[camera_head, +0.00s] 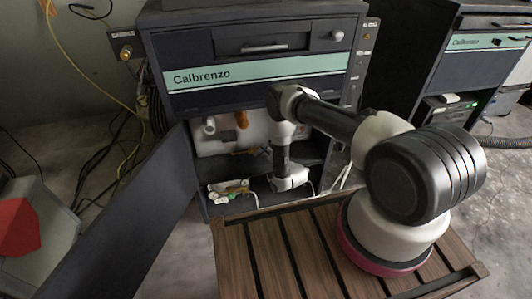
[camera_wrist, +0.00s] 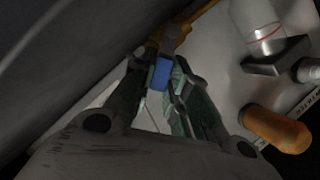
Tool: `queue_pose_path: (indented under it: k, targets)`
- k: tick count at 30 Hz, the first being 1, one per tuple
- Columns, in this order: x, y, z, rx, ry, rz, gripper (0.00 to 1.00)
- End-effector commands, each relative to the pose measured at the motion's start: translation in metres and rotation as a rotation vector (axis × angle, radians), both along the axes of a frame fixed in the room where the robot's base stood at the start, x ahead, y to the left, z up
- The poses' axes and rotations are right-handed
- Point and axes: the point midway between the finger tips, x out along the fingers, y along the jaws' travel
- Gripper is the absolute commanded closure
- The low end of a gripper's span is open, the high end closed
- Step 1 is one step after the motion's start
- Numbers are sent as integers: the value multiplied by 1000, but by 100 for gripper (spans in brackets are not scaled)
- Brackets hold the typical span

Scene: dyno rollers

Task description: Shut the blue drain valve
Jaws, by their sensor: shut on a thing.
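The blue drain valve (camera_wrist: 161,74) shows in the wrist view as a small blue handle below a brass-coloured fitting (camera_wrist: 168,38). My gripper (camera_wrist: 160,80) has its two fingers on either side of the blue handle and is shut on it. In the head view my arm reaches into the open lower bay of the Calbrenzo cabinet (camera_head: 260,75). The blue handle and my fingertips cannot be made out there. Whether the valve is open or shut cannot be told.
An orange-brown knob (camera_wrist: 276,129) and a clear cylinder (camera_wrist: 254,18) sit right of my gripper. The dark cabinet door (camera_head: 135,215) stands open at the left. Small fittings (camera_head: 229,190) lie on the bay floor. A second cabinet (camera_head: 440,65) stands at the right.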

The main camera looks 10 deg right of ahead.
Motion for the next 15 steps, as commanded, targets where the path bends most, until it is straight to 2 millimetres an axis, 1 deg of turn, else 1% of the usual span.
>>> queue_pose_path:
  k: [7,15]
  targets:
    - [0,10,10,-225,0,4,100]
    - [-1,21,17,-482,0,4,100]
